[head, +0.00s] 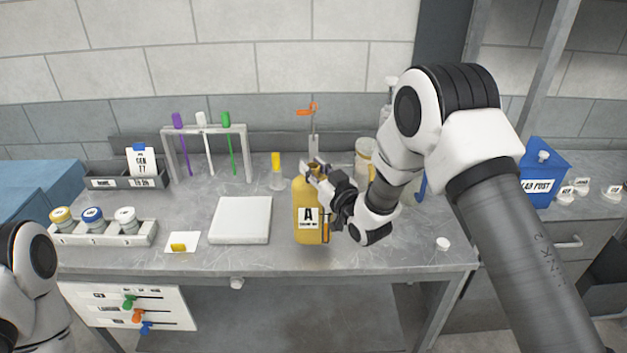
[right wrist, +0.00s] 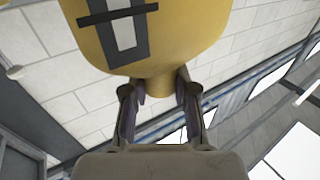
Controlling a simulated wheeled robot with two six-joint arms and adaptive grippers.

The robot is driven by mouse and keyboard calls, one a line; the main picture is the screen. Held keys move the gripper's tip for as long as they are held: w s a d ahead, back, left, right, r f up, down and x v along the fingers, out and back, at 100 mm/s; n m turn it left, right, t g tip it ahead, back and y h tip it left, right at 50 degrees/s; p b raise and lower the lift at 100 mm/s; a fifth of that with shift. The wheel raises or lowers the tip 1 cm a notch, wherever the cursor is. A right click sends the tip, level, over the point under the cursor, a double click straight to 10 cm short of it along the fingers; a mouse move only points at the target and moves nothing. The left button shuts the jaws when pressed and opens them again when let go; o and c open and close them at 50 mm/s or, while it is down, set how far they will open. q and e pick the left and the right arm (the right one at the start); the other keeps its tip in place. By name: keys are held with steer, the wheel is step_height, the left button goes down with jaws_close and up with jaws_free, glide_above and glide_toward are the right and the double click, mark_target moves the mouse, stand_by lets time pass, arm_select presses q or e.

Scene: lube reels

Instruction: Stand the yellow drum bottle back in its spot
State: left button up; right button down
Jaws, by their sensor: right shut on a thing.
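The yellow drum bottle (head: 307,222) has a white label with a black letter A and looks upright near the front of the grey bench. My right gripper (head: 318,172) is shut on its neck, coming from the right. In the right wrist view, the fingers (right wrist: 160,92) close on both sides of the neck, and the yellow body (right wrist: 175,45) fills the top. I cannot tell whether its base touches the bench. A white card with a yellow patch (head: 192,237) lies to the left. My left arm shows at the lower left, its gripper out of frame.
A white square pad (head: 241,220) lies just left of the bottle. A rack with colored sticks (head: 208,131) and a small yellow-topped item (head: 276,172) stand behind. A rack of capped jars (head: 103,233) is at left, and a blue box (head: 543,175) at right.

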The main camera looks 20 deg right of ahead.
mark_target(313, 204)
step_height(313, 204, down, 3)
steer(key=shift+s+b, duration=0.15)
steer(key=shift+b, duration=0.5)
steer(key=shift+f, duration=0.25)
steer(key=c, duration=0.9)
jaws_free()
